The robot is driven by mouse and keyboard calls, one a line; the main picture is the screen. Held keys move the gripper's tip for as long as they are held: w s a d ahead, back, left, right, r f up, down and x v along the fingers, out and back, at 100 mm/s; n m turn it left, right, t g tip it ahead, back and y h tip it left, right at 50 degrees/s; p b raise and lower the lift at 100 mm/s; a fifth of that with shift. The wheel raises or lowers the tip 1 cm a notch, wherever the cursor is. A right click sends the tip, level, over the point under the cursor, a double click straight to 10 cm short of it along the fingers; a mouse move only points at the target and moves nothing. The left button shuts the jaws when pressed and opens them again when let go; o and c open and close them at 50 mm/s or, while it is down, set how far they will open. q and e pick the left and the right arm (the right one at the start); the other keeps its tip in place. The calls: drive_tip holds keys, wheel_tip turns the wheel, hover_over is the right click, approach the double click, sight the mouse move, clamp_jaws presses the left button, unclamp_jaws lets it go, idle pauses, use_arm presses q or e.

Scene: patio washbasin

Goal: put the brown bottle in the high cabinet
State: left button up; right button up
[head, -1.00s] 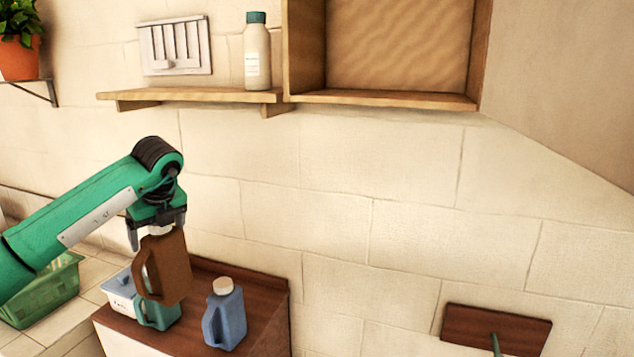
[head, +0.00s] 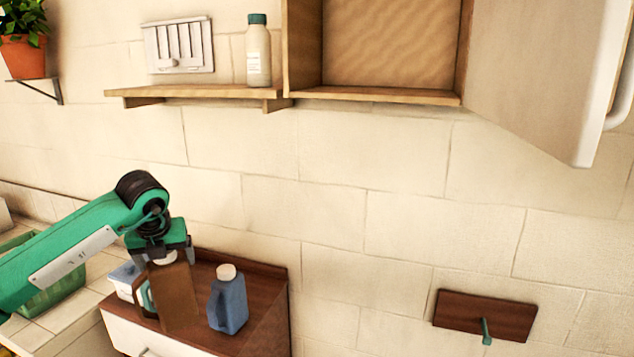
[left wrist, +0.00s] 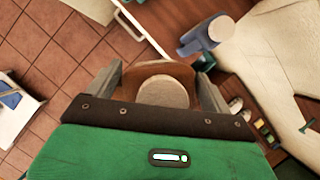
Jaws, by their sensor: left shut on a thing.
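The brown bottle (head: 177,296) has a white cap and a side handle. My left gripper (head: 163,256) is shut on it near the cap, and the bottle hangs upright or nearly so, in front of the brown-topped counter. In the left wrist view the bottle's pale cap (left wrist: 163,92) sits between the two fingers. The high cabinet (head: 395,98) is on the wall at the upper right, with its door (head: 545,75) swung open to the right. The part of its inside that shows is empty. My right gripper does not show.
A blue jug (head: 229,305) stands on the brown countertop (head: 262,290) beside the bottle. A white tub and a teal item are partly hidden behind it. A shelf (head: 190,91) left of the cabinet holds a cream bottle (head: 258,55). A green basket (head: 55,290) is at left.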

sight(186, 303)
use_arm(q)
drive_tip(key=s+d+f+m+h, duration=0.1)
drive_tip(key=f+m, duration=0.1)
drive_tip(key=m, duration=0.1)
drive_tip(key=s+d+f+m+h, duration=0.1)
drive_tip(key=f+m, duration=0.1)
drive_tip(key=m, duration=0.1)
drive_tip(key=s+d+f+m+h, duration=0.1)
drive_tip(key=s+f+m, duration=0.1)
drive_tip(key=m, duration=0.1)
drive_tip(key=shift+h, duration=0.3)
drive_tip(key=shift+s+d+f+m+g+y, duration=0.35)
drive_tip(key=shift+s+d+f+m+g, duration=1.05)
drive_tip(key=shift+s+f+m, duration=2.55)
drive_tip(key=shift+s+d+f+m+g+y, duration=0.4)
drive_tip(key=shift+s+d+m+g, duration=1.55)
drive_tip(key=shift+m, duration=4.3)
drive_tip(key=shift+s+d+f+m+g+y, duration=0.35)
drive_tip(key=shift+s+d+f+m+g, duration=0.5)
drive_tip(key=shift+s+f+m, duration=2.5)
drive_tip(key=r+m, duration=0.1)
drive_tip(key=s+r+m, duration=0.1)
drive_tip(key=m, duration=0.1)
drive_tip(key=shift+r+m, duration=0.15)
drive_tip(key=shift+m, duration=0.1)
